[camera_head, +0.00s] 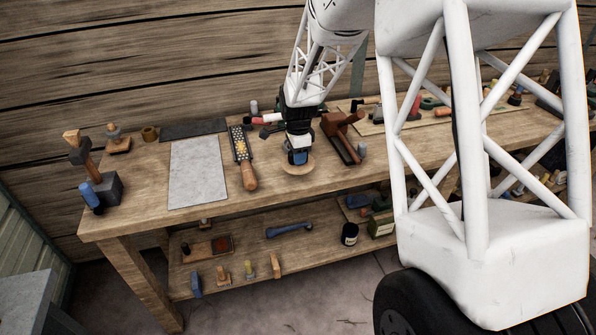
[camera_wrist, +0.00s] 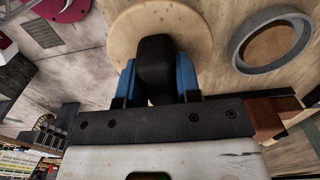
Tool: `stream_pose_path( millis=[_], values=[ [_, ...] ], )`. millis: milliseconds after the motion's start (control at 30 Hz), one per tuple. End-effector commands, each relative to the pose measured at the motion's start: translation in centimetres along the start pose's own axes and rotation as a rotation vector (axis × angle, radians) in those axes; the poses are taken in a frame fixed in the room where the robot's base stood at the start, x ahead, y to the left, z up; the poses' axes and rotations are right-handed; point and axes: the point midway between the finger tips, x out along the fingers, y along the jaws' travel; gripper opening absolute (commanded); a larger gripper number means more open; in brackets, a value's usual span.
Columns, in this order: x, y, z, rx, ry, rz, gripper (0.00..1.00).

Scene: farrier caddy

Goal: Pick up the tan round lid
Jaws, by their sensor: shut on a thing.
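The tan round lid (camera_head: 296,170) shows in the head view as a pale disc under my gripper (camera_head: 298,157), at the middle of the workbench. In the wrist view the lid (camera_wrist: 125,28) is a tan disc at the top, partly covered by a black block-like knob. My gripper (camera_wrist: 156,78) has its two blue fingers on either side of this black piece, shut on it. The fingers hide part of the lid. I cannot tell whether the lid touches the bench top or is slightly above it.
A rasp with a wooden handle (camera_head: 249,176) lies left of the lid, and a grey sheet (camera_head: 198,172) beyond it. A reddish-brown wooden tool (camera_head: 341,140) lies close on the right. A hammer and small anvil (camera_head: 103,187) stand at the left end. The bench's front strip (camera_head: 305,190) is clear.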

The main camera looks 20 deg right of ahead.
Motion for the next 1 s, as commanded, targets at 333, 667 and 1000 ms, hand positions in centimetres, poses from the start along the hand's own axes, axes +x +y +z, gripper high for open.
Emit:
stream_pose_path(
  millis=[333,667,1000],
  values=[
    [-1.5,0.0,0.0,0.000,0.000,-0.001,0.00],
    [-2.7,0.0,0.0,0.000,0.000,0.000,0.00],
    [-2.9,0.0,0.0,0.000,0.000,0.000,0.00]
  ],
)
